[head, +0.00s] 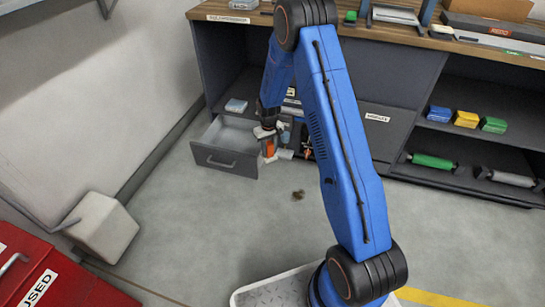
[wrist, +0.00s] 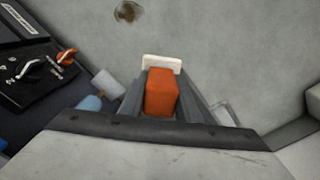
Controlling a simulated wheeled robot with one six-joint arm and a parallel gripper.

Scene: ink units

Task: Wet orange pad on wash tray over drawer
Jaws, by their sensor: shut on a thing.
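My gripper (head: 268,140) hangs at the right side of an open grey drawer (head: 218,158) in the head view. It is shut on the orange pad (head: 270,149), which has a pale plate at its far end. In the wrist view the orange pad (wrist: 161,93) sits between the two grey fingers of my gripper (wrist: 160,105), above the floor. A small light-blue item (head: 236,105) lies in the dark opening above the drawer; I cannot tell whether it is the wash tray.
Blue, yellow and green blocks (head: 466,118) stand on the right shelf, with rollers (head: 432,161) below. A dark panel with knobs (wrist: 35,70) and bottles (wrist: 90,102) are close left in the wrist view.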

